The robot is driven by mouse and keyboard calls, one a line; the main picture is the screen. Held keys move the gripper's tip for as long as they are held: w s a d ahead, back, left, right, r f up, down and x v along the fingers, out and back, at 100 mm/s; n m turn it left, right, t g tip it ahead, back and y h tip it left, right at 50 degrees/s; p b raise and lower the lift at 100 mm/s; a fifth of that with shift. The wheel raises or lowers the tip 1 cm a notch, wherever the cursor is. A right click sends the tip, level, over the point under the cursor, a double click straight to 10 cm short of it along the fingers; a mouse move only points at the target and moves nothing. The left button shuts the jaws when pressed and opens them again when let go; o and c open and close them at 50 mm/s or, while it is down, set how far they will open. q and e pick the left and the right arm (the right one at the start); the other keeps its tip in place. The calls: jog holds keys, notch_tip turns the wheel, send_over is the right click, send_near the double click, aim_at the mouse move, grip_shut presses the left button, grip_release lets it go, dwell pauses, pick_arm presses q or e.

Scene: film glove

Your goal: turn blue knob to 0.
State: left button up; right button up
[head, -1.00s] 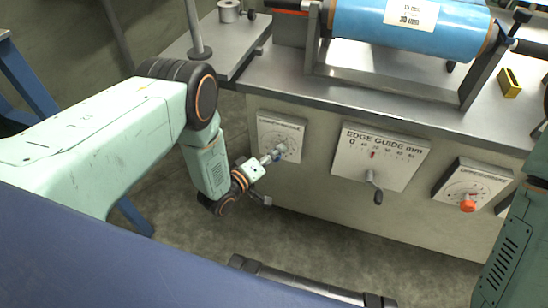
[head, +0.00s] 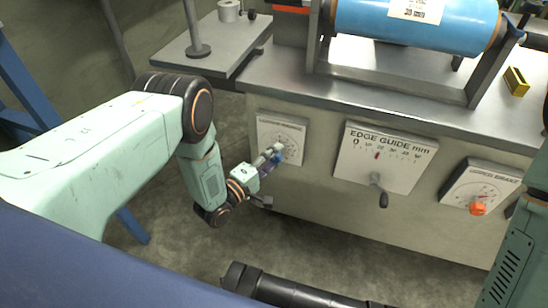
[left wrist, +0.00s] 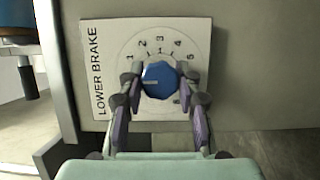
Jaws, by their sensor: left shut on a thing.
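The blue knob (left wrist: 160,80) sits on the white lower brake panel (left wrist: 104,40), inside a printed dial with numbers. In the left wrist view a pale pointer mark lies on the left part of its face. My left gripper (head: 272,156) is shut on the knob, with one finger on each side of it; the fingers also show in the left wrist view (left wrist: 160,88). In the head view the knob (head: 279,156) is small and partly hidden by the fingers. The 0 mark cannot be made out. My right gripper is out of view.
Right of the knob is an edge guide panel (head: 408,160) with a crank handle (head: 380,192). Further right is a panel with an orange knob (head: 478,208). A blue roll (head: 420,22) lies above the bench top (head: 350,83).

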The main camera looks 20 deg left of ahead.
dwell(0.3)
pick_arm(q)
jog(key=o, duration=1.2)
jog(key=v, duration=1.2)
jog(key=shift+f, duration=0.1)
